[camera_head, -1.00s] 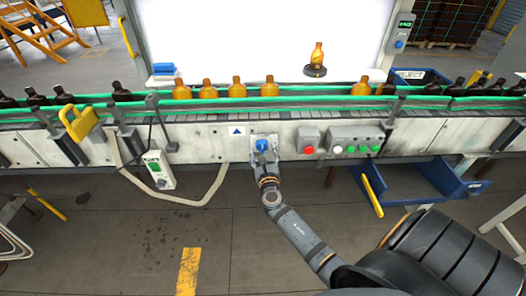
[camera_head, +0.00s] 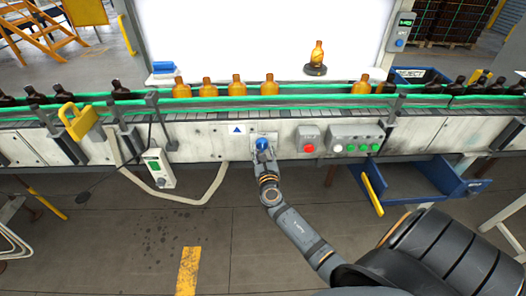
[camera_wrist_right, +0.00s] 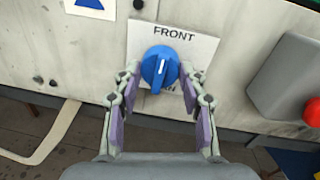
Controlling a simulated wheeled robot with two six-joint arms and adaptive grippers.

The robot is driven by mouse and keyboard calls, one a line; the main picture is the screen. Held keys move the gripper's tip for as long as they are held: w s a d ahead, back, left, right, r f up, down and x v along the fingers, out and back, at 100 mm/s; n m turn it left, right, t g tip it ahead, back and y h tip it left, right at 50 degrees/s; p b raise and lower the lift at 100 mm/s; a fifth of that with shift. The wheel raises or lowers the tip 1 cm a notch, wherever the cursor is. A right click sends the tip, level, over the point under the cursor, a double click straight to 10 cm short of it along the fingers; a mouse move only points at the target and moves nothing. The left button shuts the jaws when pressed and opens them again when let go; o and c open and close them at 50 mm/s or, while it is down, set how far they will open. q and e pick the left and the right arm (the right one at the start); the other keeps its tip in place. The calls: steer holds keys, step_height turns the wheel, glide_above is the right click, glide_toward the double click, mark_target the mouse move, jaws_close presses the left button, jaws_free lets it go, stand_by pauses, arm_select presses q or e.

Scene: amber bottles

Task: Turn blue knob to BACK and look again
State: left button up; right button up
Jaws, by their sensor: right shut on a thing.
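The blue knob (camera_head: 262,143) is on a plate on the front panel of the conveyor. In the right wrist view the knob (camera_wrist_right: 159,68) has a white pointer line aimed upward at the word FRONT; the lettering below it is mostly hidden. My right gripper (camera_head: 264,151) is at the knob, and in the wrist view its fingers (camera_wrist_right: 160,77) are shut on the knob's two sides. An amber bottle (camera_head: 317,53) stands upright on a dark round stand (camera_head: 315,70) before the bright white panel (camera_head: 250,35). My left gripper is not in view.
A red button (camera_head: 308,147) and a box with white and green buttons (camera_head: 356,147) sit right of the knob. Several bottles stand along the conveyor (camera_head: 220,113) behind green rails. A blue bin (camera_head: 425,185) is at the right. A yellow handle (camera_head: 79,123) is at the left.

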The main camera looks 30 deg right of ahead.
steer(key=m+b, duration=0.3)
steer(key=shift+f, duration=0.3)
steer(key=m+b, duration=0.2)
steer(key=m, duration=0.1)
steer(key=m+b, duration=0.3)
steer(key=shift+t+h, duration=0.3)
steer(key=m+b, duration=0.4)
steer(key=m, duration=0.2)
steer(key=shift+a+h, duration=0.1)
steer(key=shift+h, duration=0.2)
steer(key=shift+m+b, duration=1.2)
steer(key=shift+m, duration=0.4)
steer(key=shift+r+h, duration=0.1)
steer(key=shift+h, duration=0.2)
steer(key=o, duration=1.2)
steer(key=shift+c, duration=0.2)
steer(key=r+v, duration=0.1)
steer(key=v, duration=0.6)
steer(key=shift+s+a+f, duration=0.15)
steer(key=shift+a+f, duration=0.05)
steer(key=shift+f, duration=0.2)
